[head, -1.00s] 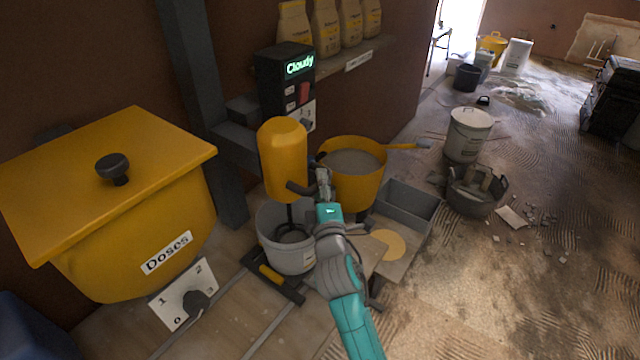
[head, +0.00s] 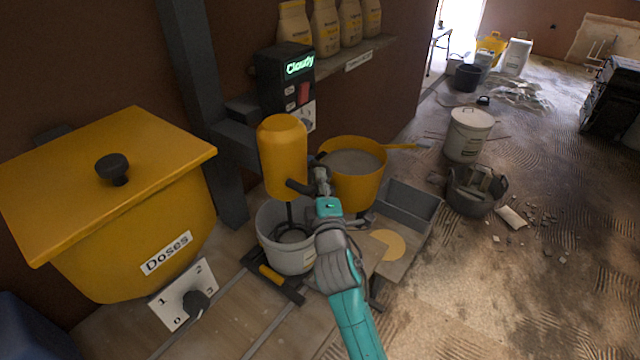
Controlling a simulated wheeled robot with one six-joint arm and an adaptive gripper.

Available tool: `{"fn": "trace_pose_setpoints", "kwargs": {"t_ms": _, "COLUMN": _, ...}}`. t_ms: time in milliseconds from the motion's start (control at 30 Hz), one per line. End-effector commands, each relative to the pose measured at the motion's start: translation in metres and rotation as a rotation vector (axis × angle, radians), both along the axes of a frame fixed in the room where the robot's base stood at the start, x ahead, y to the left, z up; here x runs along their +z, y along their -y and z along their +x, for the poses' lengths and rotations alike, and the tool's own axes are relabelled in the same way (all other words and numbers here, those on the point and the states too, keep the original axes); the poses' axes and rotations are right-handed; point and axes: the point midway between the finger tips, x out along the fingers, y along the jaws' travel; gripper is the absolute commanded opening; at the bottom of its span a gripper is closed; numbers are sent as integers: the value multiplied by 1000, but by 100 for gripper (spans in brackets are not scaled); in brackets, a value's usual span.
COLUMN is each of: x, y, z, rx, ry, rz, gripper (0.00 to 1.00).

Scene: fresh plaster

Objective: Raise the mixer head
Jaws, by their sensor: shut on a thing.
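The yellow mixer head (head: 283,150) stands in front of a dark column, upright above a light grey bucket (head: 274,250). Its dark shaft runs down into the bucket, where a ring-shaped paddle (head: 293,234) shows inside the rim. A dark handle (head: 298,187) sticks out from the lower right of the head. My gripper (head: 319,180) is at the handle's right end, shut on it; the fingers are small and partly hidden there. A control box (head: 285,80) above the head shows "Cloudy" on a green display, with a red switch and a dial.
A yellow tub (head: 352,170) of grey mix stands just right of my gripper. A yellow "Doses" hopper (head: 130,220) with a dial fills the left. Buckets and rubble lie on the floor at right.

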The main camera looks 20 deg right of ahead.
Motion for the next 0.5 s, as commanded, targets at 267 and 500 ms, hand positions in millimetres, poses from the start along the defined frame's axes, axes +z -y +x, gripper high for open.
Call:
{"fn": "trace_pose_setpoints", "kwargs": {"t_ms": 267, "x": 75, "y": 0, "z": 0, "rx": 1, "ry": 23, "rz": 0, "gripper": 0}}
{"fn": "trace_pose_setpoints", "kwargs": {"t_ms": 500, "x": 136, "y": 0, "z": -1, "rx": 2, "ry": 21, "rz": -1, "gripper": 0}}
